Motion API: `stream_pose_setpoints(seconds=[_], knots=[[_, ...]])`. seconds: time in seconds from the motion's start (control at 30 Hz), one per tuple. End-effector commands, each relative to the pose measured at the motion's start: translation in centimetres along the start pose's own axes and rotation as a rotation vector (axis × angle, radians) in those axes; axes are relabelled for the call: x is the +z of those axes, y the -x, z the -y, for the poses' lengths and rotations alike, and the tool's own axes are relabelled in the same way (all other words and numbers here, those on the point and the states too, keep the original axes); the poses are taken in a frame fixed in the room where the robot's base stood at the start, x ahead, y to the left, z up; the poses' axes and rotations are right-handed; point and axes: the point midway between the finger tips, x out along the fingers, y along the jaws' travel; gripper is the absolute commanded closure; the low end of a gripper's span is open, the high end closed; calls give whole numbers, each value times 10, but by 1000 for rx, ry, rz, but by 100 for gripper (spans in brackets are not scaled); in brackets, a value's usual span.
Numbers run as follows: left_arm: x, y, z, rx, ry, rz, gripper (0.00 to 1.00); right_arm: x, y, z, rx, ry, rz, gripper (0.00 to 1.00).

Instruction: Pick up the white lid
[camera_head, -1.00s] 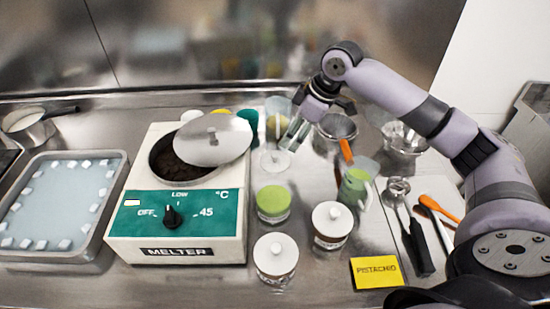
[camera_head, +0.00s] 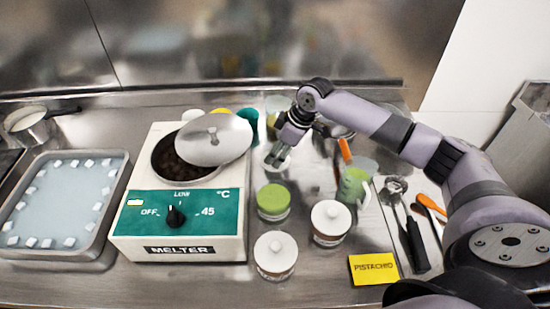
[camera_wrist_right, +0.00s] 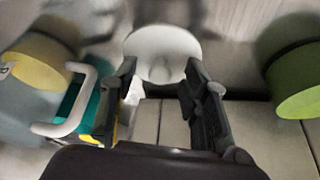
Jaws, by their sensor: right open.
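A small white round piece (camera_head: 284,164), likely the white lid, lies on the steel counter just under my right gripper and is partly hidden by it. In the right wrist view a white round lid-like piece (camera_wrist_right: 160,42) shows just beyond the fingertips, centred between them. My right gripper (camera_head: 272,162) is open and empty, pointing down; its two spread fingers also show in the wrist view (camera_wrist_right: 160,80). Two more white lids with knobs sit on jars, one at the front (camera_head: 275,249) and one to its right (camera_head: 331,216). My left gripper is not in view.
The melter (camera_head: 180,220) with its tilted metal cover (camera_head: 214,140) stands left of the gripper. A green-topped jar (camera_head: 273,199) is just in front. A green-filled jug (camera_head: 355,185) and utensils stand right. A yellow pistachio card (camera_head: 373,269) lies in front.

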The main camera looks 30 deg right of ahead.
Motion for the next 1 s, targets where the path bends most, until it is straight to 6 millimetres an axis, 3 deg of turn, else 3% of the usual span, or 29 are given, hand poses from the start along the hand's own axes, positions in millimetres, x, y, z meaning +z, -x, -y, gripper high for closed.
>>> stream_pose_setpoints(seconds=[0.57, 1.0], knots=[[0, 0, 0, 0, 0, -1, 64, 0, 0, 0, 0, 0, 0, 94], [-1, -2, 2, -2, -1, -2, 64, -5, 11, 0, 1, 1, -2, 94]])
